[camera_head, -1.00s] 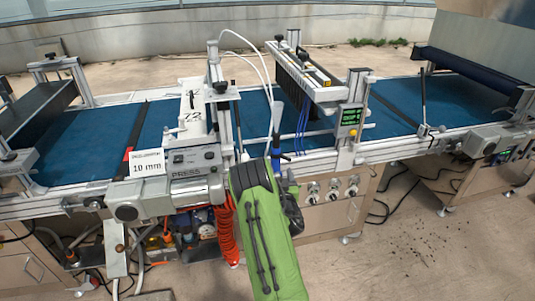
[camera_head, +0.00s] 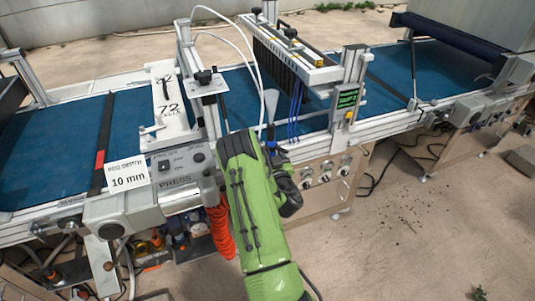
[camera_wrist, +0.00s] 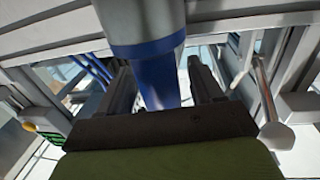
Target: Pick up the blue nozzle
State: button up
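The blue nozzle (camera_wrist: 157,73) is large in the wrist view, with a grey upper part and a blue lower part. It stands between the two dark fingers of my gripper (camera_wrist: 162,82). The gripper is open, with a narrow gap beside the right finger. The nozzle's lower end is hidden behind the gripper body. In the head view the nozzle (camera_head: 271,130) shows as a grey cone above a blue piece, just beyond the end of my green arm. My arm hides the fingers there.
The blue conveyor belt (camera_head: 232,93) runs behind the nozzle. A metal gantry with thin blue tubes (camera_head: 296,108) stands to its right. The press unit (camera_head: 178,176) is to the left, and a control panel with knobs (camera_head: 325,172) sits below right.

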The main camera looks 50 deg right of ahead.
aim_at(272, 134)
jog(key=shift+w, duration=0.1)
grip_shut()
notch_tip(272, 134, up, 10)
jog(key=p, duration=0.6)
jog(key=shift+r, duration=0.2)
notch_tip(272, 134, up, 9)
jog(key=p, duration=0.9)
jog(key=shift+f+p, duration=0.2)
jog(key=shift+p, duration=0.2)
jog(key=shift+f, duration=0.1)
